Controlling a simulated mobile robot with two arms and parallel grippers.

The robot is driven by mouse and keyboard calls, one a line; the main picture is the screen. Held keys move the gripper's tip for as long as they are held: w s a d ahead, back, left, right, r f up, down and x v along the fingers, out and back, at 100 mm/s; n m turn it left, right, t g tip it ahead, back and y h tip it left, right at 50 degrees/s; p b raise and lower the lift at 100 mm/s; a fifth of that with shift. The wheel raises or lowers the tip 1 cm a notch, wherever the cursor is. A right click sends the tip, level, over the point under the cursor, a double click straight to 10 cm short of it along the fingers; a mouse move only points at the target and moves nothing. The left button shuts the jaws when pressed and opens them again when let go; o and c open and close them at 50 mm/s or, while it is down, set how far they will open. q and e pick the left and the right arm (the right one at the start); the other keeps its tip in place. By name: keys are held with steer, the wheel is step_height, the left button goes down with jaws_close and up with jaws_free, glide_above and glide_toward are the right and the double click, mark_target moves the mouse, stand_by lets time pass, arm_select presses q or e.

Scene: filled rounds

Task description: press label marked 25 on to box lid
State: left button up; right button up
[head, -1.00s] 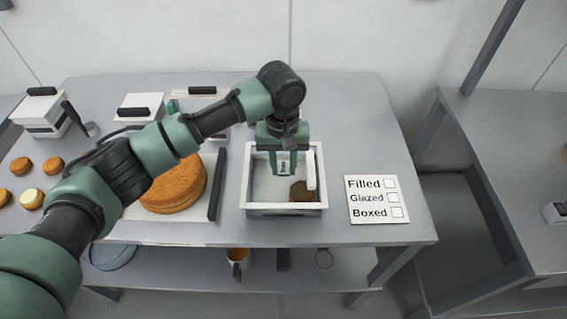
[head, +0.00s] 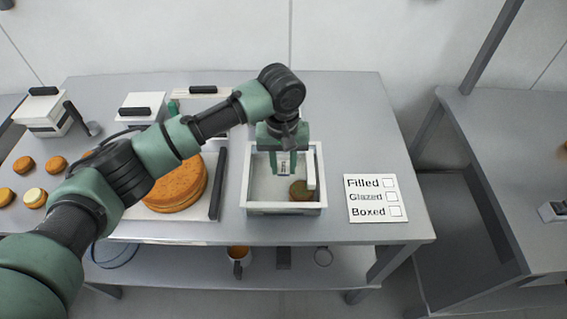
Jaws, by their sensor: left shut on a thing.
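My left gripper (head: 284,174) points down over the white box (head: 284,209) on the table. It is shut on a small pale piece that looks like the label; its number is too small to read. A round brown-green piece (head: 300,191) shows within the box's rim, right of the fingertips. A white upright bar (head: 311,171) stands by the box's right wall. I cannot tell whether a clear lid covers the box, or whether the label touches anything. My right gripper is not in view.
A card reading Filled, Glazed, Boxed (head: 376,198) lies right of the box. A large brown round (head: 178,188) sits on a white board at left, partly behind my arm. Small rounds (head: 34,197) lie further left. The table's back right is clear.

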arm_select(q)
steer(key=shift+f, duration=0.2)
steer(key=o, duration=1.3)
steer(key=shift+o, duration=0.2)
steer(key=shift+f, duration=0.1)
